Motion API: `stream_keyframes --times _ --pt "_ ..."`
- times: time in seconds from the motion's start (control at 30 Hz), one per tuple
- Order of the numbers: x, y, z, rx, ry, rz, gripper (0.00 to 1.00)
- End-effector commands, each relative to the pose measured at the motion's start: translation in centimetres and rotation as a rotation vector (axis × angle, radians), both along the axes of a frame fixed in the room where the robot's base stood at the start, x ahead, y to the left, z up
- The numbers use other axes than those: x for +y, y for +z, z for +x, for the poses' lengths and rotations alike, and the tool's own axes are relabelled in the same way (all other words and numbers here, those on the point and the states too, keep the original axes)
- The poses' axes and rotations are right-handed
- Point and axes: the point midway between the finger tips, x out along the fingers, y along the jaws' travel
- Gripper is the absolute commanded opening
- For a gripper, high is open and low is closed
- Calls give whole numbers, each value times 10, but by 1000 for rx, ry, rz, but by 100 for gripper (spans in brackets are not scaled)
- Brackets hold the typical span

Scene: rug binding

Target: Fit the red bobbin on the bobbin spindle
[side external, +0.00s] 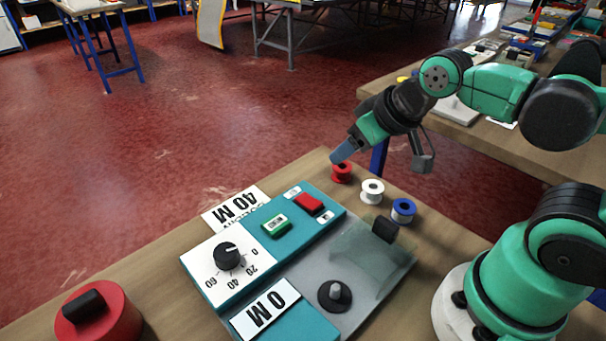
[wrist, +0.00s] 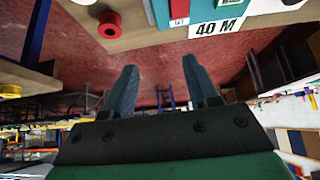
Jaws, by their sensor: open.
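The red bobbin (side external: 341,175) stands upright on the wooden bench, at the far end of a row of bobbins. It also shows at the upper left of the wrist view (wrist: 109,27), outside the gap between my fingers. My gripper (side external: 340,157) is open and empty, tilted down; in the side view its blue fingertips overlap the bobbin's top. Both fingers show apart in the wrist view (wrist: 158,66). A dark round base with a short post (side external: 336,296), apparently the bobbin spindle, sits on the grey part of the machine, with nothing on it.
A white bobbin (side external: 372,191) and a blue bobbin (side external: 403,211) stand beside the red one. The teal machine (side external: 328,207) carries a dial (side external: 228,257), a green button, a red switch and a clear cover with a black handle (side external: 384,230). A red round object (side external: 98,318) stands front left.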

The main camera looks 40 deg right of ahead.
Motion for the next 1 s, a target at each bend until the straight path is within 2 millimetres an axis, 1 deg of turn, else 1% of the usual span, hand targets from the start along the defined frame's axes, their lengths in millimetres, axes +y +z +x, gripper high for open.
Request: stream_keyframes --times 0.4,0.43,0.53,0.87,0.97,1.0 --pt "0 0 0 0 0 0 53" --pt "0 0 0 0 0 0 55" --pt "0 0 0 0 0 0 84" --pt "-1 0 1 5 -10 6 85" --pt "-4 1 6 35 -73 40 85" --pt "-7 2 9 56 -118 64 85"
